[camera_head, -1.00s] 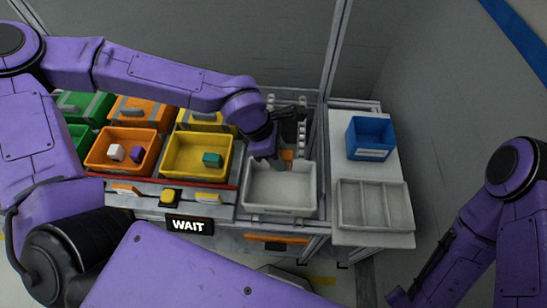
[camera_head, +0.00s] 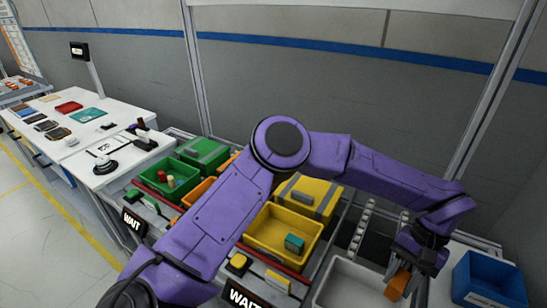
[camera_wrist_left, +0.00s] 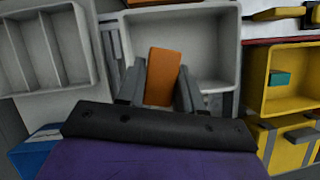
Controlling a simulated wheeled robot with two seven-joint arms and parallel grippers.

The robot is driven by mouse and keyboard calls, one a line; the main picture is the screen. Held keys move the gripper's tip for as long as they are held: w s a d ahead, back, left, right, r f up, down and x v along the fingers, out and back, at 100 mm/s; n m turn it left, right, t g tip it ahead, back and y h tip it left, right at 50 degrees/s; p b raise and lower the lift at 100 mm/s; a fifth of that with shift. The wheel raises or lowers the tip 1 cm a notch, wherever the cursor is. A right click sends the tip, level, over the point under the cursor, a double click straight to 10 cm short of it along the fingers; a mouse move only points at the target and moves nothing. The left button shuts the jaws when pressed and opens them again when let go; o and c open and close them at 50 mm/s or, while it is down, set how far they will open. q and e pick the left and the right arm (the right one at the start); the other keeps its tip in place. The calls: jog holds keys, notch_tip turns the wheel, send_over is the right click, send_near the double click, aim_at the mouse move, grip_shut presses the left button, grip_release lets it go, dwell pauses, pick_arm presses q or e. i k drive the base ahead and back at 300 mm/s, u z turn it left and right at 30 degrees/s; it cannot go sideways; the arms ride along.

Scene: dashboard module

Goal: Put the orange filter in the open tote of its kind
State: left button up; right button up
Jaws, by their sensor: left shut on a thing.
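My left gripper (camera_head: 414,268) is shut on the orange filter (camera_head: 398,284), an orange block, at the right side of the pale grey bin. In the left wrist view the filter (camera_wrist_left: 161,76) sits between the two fingers, in front of the grey bin (camera_wrist_left: 205,45). The open orange tote (camera_head: 197,191) is mostly hidden behind my left arm, so its contents do not show. The open yellow tote (camera_head: 270,229) holds a teal block. The open green tote (camera_head: 152,181) holds small red and pale pieces. My right gripper is out of view.
Closed green (camera_head: 203,153) and yellow (camera_head: 308,195) totes stand behind the open ones. A blue bin (camera_head: 490,283) is at the right. Signs reading WAIT (camera_head: 133,221) hang at the front. A white table (camera_head: 90,118) is at the far left.

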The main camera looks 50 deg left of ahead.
aim_at(268, 235)
jog(key=z, duration=0.5)
jog(key=k, duration=1.75)
jog(key=u, duration=1)
jog(key=i, duration=0.95)
